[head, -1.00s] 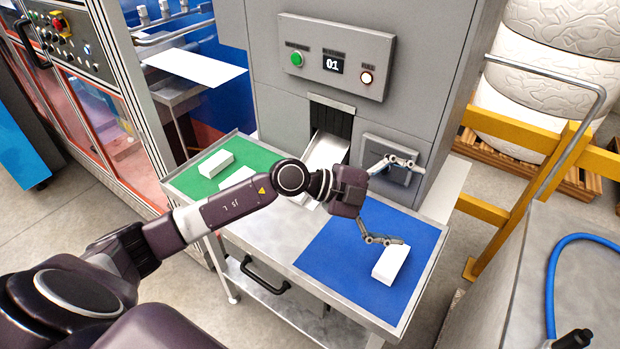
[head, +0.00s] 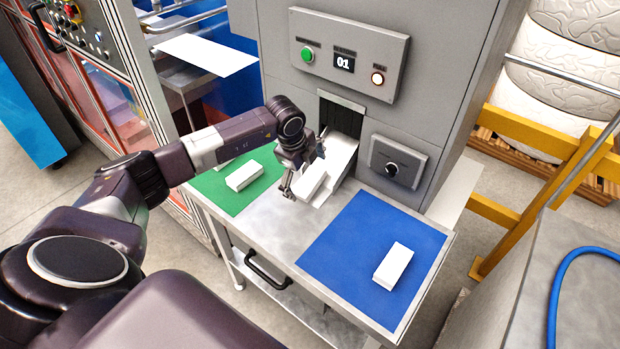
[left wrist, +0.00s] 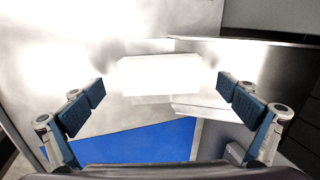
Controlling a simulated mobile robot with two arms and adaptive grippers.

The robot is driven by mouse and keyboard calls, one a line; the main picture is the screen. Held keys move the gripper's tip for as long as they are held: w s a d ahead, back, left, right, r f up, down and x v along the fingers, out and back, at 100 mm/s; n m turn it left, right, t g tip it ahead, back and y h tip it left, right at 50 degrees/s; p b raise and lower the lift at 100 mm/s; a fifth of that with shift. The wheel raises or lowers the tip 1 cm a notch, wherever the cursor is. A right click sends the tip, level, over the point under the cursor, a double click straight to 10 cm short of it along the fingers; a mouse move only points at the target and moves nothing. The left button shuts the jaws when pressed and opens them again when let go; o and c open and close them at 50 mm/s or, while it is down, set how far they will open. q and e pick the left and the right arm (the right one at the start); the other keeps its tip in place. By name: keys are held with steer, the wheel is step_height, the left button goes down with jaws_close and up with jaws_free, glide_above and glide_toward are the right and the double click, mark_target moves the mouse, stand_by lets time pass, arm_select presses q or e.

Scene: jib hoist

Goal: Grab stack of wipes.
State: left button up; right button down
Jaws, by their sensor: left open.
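A white stack of wipes (head: 311,183) lies at the lower end of the metal chute (head: 335,160). My left gripper (head: 304,172) is open over this stack, its fingers apart. In the left wrist view the white stack (left wrist: 160,76) lies ahead between the two blue-padded fingers (left wrist: 165,105), with no visible contact. Another white stack (head: 243,176) lies on the green mat (head: 232,203), and one (head: 393,266) lies on the blue mat (head: 345,240). My right gripper is not in view.
The grey machine (head: 400,115) with its button panel (head: 347,55) rises behind the chute. A small box with a black knob (head: 391,169) sits right of the chute. A yellow rail (head: 560,165) stands at right. The steel table (head: 275,230) is bare between the mats.

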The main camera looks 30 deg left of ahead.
arm_select(q)
steer(key=shift+x, duration=1.25)
steer(key=shift+c, duration=0.3)
steer(key=c, duration=1.2)
